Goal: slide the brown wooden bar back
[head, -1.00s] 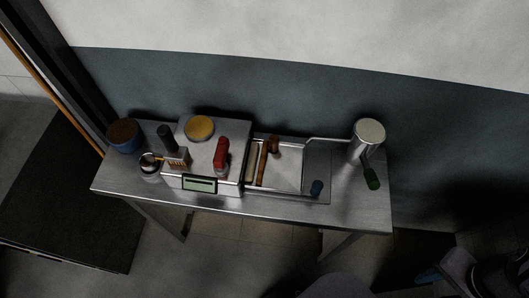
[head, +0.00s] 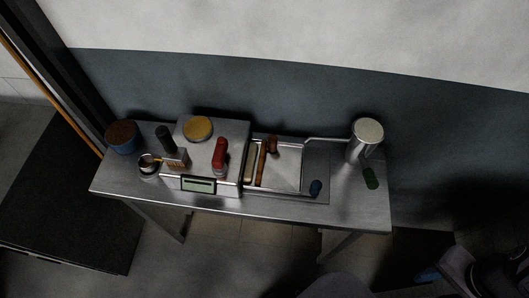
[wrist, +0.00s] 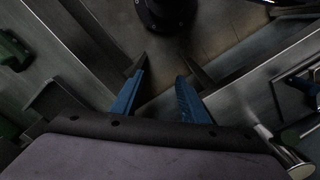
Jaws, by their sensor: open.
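The brown wooden bar (head: 261,163) lies front to back across the left part of a pale, metal-rimmed tray (head: 287,190) on the steel table, in the head view. A brown knobbed piece (head: 271,146) is close to its back end. My gripper (wrist: 160,97) shows in the wrist view with two blue fingers set apart and nothing between them. In the head view a blue part of it (head: 428,275) shows at the lower right, off the table and well away from the bar. I cannot make out the bar in the wrist view.
Left of the tray stands a steel box with a yellow round top (head: 199,128), a red handle (head: 220,153) and a display (head: 198,185). A blue knob (head: 316,187), a steel cylinder (head: 364,140) and a green piece (head: 371,178) are to the right. The table's right front corner is bare.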

